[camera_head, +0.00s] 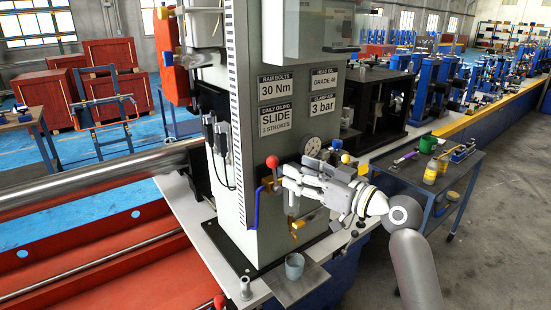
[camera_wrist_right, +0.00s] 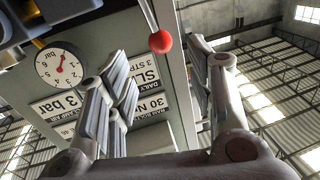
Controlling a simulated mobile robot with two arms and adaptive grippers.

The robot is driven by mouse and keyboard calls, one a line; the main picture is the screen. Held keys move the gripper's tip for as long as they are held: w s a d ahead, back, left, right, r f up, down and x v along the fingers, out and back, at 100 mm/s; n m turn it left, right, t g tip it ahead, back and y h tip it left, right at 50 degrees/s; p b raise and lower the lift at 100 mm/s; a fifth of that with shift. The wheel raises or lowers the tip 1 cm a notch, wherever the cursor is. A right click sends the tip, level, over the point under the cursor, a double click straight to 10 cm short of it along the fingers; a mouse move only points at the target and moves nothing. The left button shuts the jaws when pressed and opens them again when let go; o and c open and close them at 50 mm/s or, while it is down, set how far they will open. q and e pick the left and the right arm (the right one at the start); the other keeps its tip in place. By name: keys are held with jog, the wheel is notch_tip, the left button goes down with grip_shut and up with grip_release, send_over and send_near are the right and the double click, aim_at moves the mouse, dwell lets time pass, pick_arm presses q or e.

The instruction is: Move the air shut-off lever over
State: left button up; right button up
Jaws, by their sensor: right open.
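A lever with a red ball knob (camera_head: 272,161) stands up from brass fittings on the front of the grey machine column (camera_head: 240,120). I take it for the air shut-off lever. My right gripper (camera_head: 281,181) comes in from the right and is open close to this lever. In the right wrist view the red knob (camera_wrist_right: 160,41) on its thin rod shows between the spread fingers of the right gripper (camera_wrist_right: 165,75), towards the top. I see no finger closed on it; the exact gap cannot be told. My left gripper is not in view.
A round pressure gauge (camera_head: 312,146) sits right of the knob, with label plates above. A blue handle or hose (camera_head: 251,210) hangs left. A small cup (camera_head: 294,266) stands on a plate below.

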aim_at(277, 162)
jog(key=p+x, duration=0.2)
jog(key=x, duration=0.5)
jog(key=shift+a+r, duration=0.1)
jog(key=shift+a, duration=0.15)
jog(key=shift+p+x, duration=0.45)
jog(key=shift+x, duration=0.4)
jog(key=shift+w+d, duration=0.1)
grip_shut()
